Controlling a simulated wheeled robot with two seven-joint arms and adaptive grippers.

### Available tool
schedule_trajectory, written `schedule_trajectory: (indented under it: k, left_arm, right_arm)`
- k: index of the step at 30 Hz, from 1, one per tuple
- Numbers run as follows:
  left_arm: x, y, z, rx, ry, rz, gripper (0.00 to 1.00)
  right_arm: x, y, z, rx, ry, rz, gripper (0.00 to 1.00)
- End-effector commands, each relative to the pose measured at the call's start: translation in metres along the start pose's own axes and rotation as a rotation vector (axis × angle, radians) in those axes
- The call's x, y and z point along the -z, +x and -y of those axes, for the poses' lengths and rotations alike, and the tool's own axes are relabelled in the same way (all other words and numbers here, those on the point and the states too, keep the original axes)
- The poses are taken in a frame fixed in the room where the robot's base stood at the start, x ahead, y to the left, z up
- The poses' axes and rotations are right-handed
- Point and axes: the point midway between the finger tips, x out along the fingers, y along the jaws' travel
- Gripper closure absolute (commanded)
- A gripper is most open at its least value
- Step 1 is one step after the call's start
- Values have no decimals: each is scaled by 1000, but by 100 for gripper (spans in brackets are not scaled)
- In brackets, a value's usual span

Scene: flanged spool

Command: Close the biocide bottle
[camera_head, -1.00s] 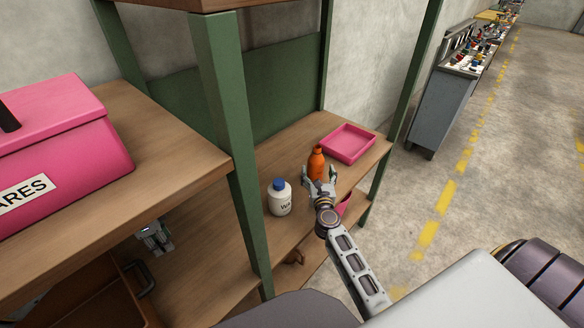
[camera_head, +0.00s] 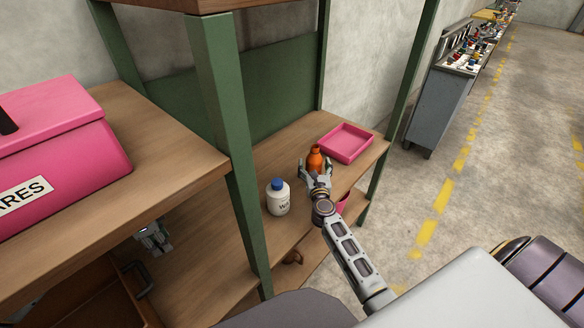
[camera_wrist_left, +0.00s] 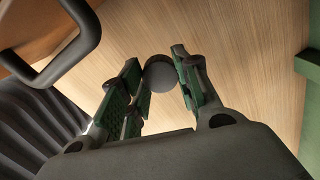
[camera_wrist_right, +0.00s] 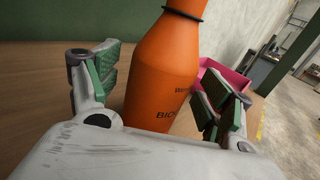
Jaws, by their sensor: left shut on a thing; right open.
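The orange biocide bottle (camera_head: 315,157) stands upright on the wooden shelf. In the right wrist view the bottle (camera_wrist_right: 166,75) shows a black ring at its neck and part of its lettering; its mouth is cut off by the frame. My right gripper (camera_head: 315,174) is open, its fingers on either side of the bottle body. In the right wrist view there is a gap at the left finger. My left gripper (camera_head: 154,237) is low at the left, below the upper bench. It is shut on a small round grey cap-like thing (camera_wrist_left: 161,75).
A white bottle with a blue cap (camera_head: 278,198) stands left of the orange bottle. A pink tray (camera_head: 368,139) lies behind it. A green post (camera_head: 232,150) rises between my grippers. A handle (camera_wrist_left: 75,40) is close to my left gripper.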

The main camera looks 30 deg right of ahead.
Motion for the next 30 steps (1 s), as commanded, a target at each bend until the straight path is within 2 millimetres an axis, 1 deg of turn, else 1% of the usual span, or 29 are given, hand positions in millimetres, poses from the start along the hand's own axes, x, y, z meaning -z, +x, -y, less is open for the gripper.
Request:
schedule_trajectory:
  k: [3, 6, 21, 22, 23, 30]
  left_arm:
    - [0, 0, 0, 0, 0, 0, 75]
    - [0, 0, 0, 0, 0, 0, 75]
    - [0, 0, 0, 0, 0, 0, 75]
    - [0, 0, 0, 0, 0, 0, 75]
    - [0, 0, 0, 0, 0, 0, 75]
    - [0, 0, 0, 0, 0, 0, 75]
  right_arm:
    - [0, 9, 0, 0, -1, 1, 20]
    - [0, 12, 0, 0, -1, 0, 20]
    - [0, 13, 0, 1, -1, -1, 20]
    - [0, 13, 0, 1, -1, 0, 21]
    - [0, 13, 0, 1, -1, 0, 25]
    - [0, 13, 0, 1, -1, 0, 56]
